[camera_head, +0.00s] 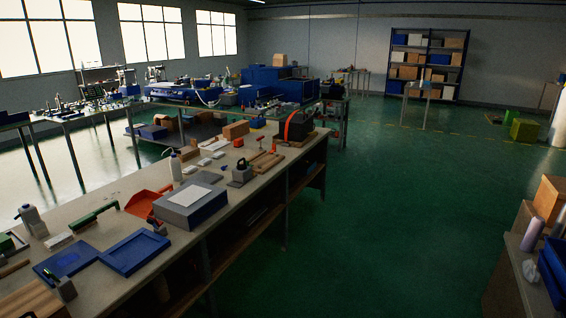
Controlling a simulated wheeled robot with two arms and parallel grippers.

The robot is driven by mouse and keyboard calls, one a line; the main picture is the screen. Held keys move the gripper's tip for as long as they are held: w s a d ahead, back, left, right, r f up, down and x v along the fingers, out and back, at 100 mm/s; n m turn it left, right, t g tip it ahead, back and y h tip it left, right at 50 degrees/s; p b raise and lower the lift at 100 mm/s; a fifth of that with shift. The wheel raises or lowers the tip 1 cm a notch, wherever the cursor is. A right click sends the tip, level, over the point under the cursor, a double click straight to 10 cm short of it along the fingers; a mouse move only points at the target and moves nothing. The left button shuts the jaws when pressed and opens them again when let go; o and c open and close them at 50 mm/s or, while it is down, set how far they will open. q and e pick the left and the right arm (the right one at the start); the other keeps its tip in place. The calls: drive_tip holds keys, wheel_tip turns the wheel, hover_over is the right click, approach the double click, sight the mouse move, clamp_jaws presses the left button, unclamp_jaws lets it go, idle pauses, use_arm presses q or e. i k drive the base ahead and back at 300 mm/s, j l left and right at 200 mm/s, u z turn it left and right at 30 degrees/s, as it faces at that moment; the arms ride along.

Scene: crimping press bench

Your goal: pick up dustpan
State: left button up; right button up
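An orange-red dustpan (143,204) lies on the long workbench (226,201) at the left of the head view. A grey box with a white sheet on top stands close to its right and may hide part of it. A green-handled brush (94,217) lies to the left of the dustpan. Neither of my grippers shows in this view.
The green floor (385,210) to the right is clear. Another surface with boxes (549,200) stands at the right edge.

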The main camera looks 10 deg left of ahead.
sight(140, 205)
drive_tip(key=i+j+u, duration=0.1)
drive_tip(key=i+u, duration=0.45)
drive_tip(key=u, duration=0.15)
drive_tip(key=i+u, duration=0.35)
drive_tip(key=k, duration=0.05)
